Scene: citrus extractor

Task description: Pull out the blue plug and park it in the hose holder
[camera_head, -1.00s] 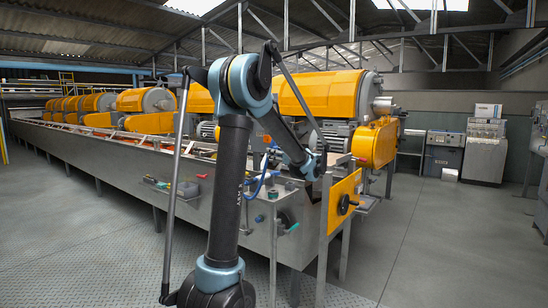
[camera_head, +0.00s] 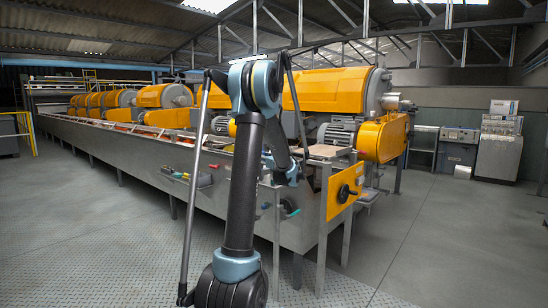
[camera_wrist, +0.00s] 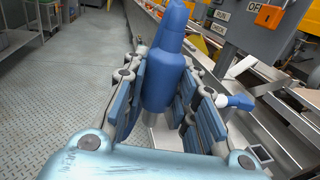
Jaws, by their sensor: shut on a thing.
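The blue plug (camera_wrist: 167,68) stands up between the fingers of my gripper (camera_wrist: 169,88) in the wrist view. My gripper is shut on it, with blue finger pads on both sides. The plug's narrow end points to the top of the picture. In the head view my own arm hides the gripper and the plug. I cannot make out the hose holder for certain in either view.
A long grey machine trough (camera_head: 140,158) runs to the back left, with orange covers (camera_head: 325,92) above it. A yellow panel with a black handwheel (camera_head: 344,192) is at its near end. A blue elbow-shaped fitting (camera_wrist: 236,102) lies right of my gripper. Open floor (camera_head: 400,250) is at right.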

